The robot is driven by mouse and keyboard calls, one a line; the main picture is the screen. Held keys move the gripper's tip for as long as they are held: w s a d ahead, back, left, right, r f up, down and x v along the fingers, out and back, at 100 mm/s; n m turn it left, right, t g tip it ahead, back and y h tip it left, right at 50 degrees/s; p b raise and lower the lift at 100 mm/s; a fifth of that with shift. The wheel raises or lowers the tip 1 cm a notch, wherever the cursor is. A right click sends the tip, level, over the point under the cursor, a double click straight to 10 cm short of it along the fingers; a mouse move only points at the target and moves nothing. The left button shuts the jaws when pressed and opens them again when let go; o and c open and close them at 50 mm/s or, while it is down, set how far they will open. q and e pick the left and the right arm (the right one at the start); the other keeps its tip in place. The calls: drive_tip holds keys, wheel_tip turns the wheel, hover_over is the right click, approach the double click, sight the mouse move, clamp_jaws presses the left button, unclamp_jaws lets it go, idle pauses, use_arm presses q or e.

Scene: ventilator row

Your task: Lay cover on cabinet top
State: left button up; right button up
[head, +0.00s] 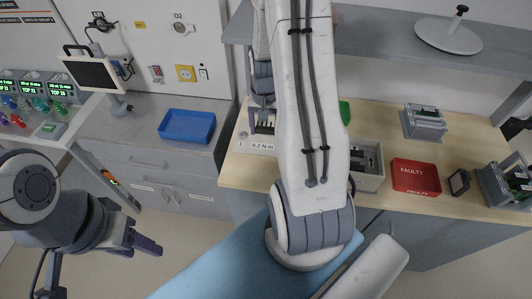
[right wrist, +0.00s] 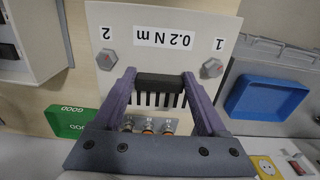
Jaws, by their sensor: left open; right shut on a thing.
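The cover is a pale plate (right wrist: 215,20) marked 0.2 N m, with a black handle, dark slots and screws numbered 1 and 2. It also shows in the head view (head: 240,143) at the left end of the wooden bench. My right gripper (right wrist: 163,85) is shut on the black handle; its fingers flank it. In the head view my right gripper (head: 264,117) is partly hidden by my arm. Whether the cover touches the bench I cannot tell. The grey cabinet top (head: 125,125) lies left of the cover. My left gripper (head: 142,228) is open and empty, in front of the cabinet.
A blue tray (head: 187,140) stands on the cabinet top, with bare surface to its left near a monitor (head: 92,73). On the bench are an open grey housing (head: 369,181), a red FAULTY bin (head: 415,165) and a green GOOD bin (right wrist: 75,121). A shelf (head: 380,38) overhangs the bench.

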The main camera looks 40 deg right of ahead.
sight(267, 135)
drive_tip(key=f, duration=0.3)
drive_tip(key=f+p, duration=0.1)
drive_tip(key=shift+s+d+f, duration=0.25)
drive_tip(key=shift+d+f, duration=0.05)
drive_tip(key=shift+f, duration=0.05)
wheel_tip(267, 135, down, 5)
drive_tip(key=shift+r+p, duration=0.2)
drive_tip(key=shift+p, duration=0.4)
drive_tip(key=shift+w+f, duration=0.1)
drive_tip(key=shift+f, duration=0.05)
